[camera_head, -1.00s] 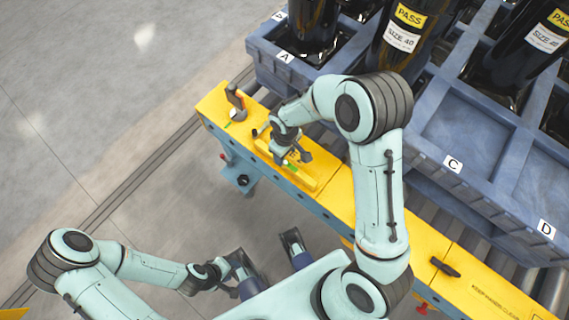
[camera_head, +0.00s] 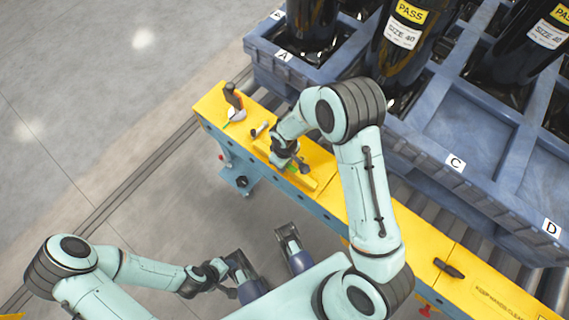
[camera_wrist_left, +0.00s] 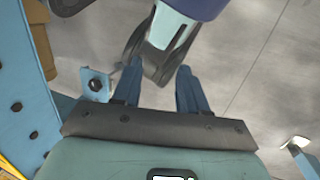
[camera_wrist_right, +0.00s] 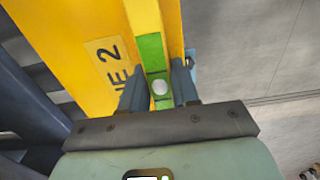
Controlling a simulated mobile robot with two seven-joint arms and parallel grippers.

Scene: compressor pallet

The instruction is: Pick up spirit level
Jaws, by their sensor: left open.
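The spirit level is a yellow bar with green vials (camera_head: 294,168), lying on the yellow rail of the conveyor. In the right wrist view its green vial section (camera_wrist_right: 152,50) runs between the fingers. My right gripper (camera_head: 288,166) is down at the level, one finger on each side of it; whether the fingers press on it I cannot tell. The gripper also shows in the right wrist view (camera_wrist_right: 158,85). My left gripper (camera_wrist_left: 158,85) is open and empty, low beside the conveyor, away from the level.
A hammer-like tool (camera_head: 233,100) and a small dark-and-light cylinder (camera_head: 259,130) lie on the yellow rail (camera_head: 212,105) left of the level. A blue crate (camera_head: 465,130) with black cylinders stands behind it. A black handle (camera_head: 448,268) sits further right. Grey floor is clear at left.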

